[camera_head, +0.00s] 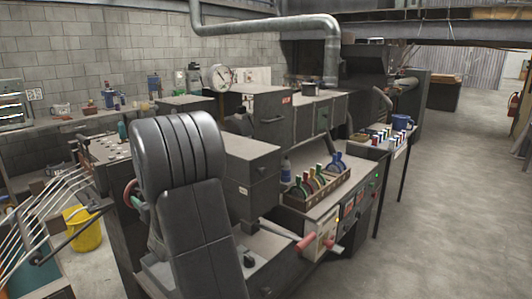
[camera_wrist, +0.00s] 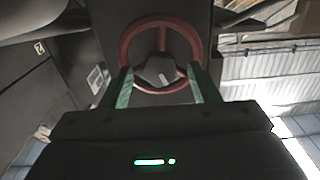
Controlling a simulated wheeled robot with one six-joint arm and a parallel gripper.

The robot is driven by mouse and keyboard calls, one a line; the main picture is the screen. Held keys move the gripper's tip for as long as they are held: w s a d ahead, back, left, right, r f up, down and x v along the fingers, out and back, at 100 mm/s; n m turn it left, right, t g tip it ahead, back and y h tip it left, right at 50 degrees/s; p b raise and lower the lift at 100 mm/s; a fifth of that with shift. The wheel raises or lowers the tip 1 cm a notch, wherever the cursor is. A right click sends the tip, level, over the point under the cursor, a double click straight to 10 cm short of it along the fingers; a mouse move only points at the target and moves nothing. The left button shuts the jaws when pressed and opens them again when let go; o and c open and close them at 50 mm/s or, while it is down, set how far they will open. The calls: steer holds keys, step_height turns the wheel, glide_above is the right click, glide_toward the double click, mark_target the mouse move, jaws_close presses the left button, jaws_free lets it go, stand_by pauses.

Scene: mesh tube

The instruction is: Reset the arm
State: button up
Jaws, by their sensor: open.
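My gripper (camera_wrist: 160,66) shows in the wrist view with its two green fingers apart and nothing held between them. A red handwheel (camera_wrist: 160,19) with a dark hub lies beyond the fingertips. The fingers overlap its lower rim in the picture. I cannot tell whether they touch it.
Dark machine cabinets (camera_head: 255,155) fill the middle. A bench holds a rack of coloured handles (camera_head: 312,183), with red-ended levers (camera_head: 308,242) at its front. A yellow bucket (camera_head: 83,230) stands at left. The concrete floor (camera_head: 440,210) at right is clear.

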steer(key=shift+m+p, duration=0.6)
steer(key=shift+p, duration=0.1)
